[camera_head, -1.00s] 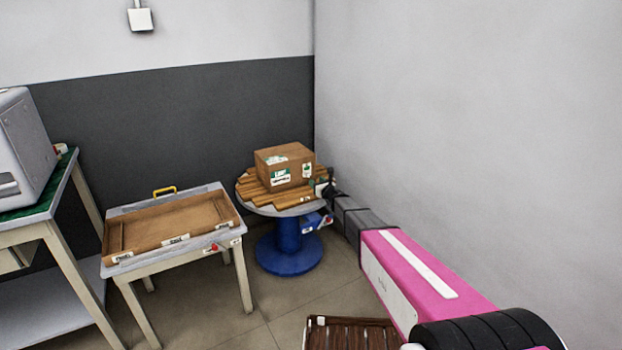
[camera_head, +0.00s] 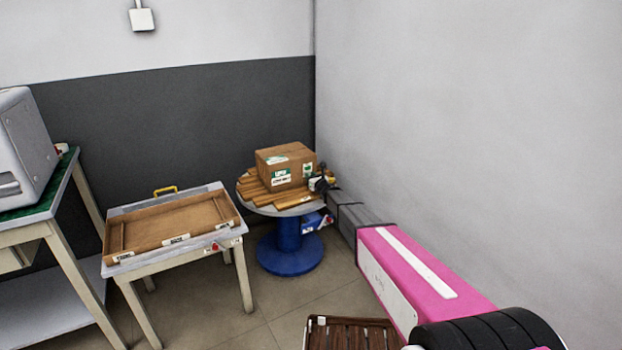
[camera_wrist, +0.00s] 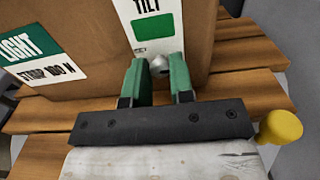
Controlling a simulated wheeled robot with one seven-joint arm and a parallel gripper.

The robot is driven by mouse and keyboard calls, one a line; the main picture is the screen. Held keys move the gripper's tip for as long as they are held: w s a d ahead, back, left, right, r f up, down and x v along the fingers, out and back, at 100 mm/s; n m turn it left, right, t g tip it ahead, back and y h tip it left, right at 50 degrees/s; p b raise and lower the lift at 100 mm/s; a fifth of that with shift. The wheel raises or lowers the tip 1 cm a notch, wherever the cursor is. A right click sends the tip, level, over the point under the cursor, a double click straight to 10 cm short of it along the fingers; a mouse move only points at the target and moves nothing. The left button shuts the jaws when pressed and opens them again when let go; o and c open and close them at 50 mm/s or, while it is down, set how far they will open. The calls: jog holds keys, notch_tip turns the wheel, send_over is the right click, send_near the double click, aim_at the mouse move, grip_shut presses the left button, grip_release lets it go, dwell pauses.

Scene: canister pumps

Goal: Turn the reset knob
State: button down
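A small round silver thing (camera_wrist: 160,66) shows between my fingertips in the wrist view, in front of the cardboard box; I cannot tell whether it is the reset knob. My gripper (camera_wrist: 160,72) has green fingers set a little apart, on either side of it; whether they press on it is unclear. In the head view my gripper (camera_head: 319,179) is beside the box over the round table. A yellow knob-like cylinder (camera_wrist: 280,127) is right of my gripper in the wrist view. A small red knob-like part (camera_head: 214,247) is on the front of the tray table.
The cardboard box (camera_head: 283,168) sits on wooden boards (camera_head: 253,190) on the blue-based round table (camera_head: 289,246). A table with a wooden tray (camera_head: 150,240) stands left of it. A grey wall (camera_head: 470,120) is close on the right. A dark slatted crate (camera_head: 350,334) is below my arm.

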jog(key=shift+n, duration=0.3)
jog(key=n, duration=0.8)
jog(key=shift+n, duration=0.4)
jog(key=n, duration=0.4)
jog(key=shift+n, duration=0.3)
jog(key=shift+s+f+n, duration=0.1)
jog(key=shift+n, duration=1.8)
jog(key=shift+a, duration=0.1)
jog(key=c, duration=1)
grip_release()
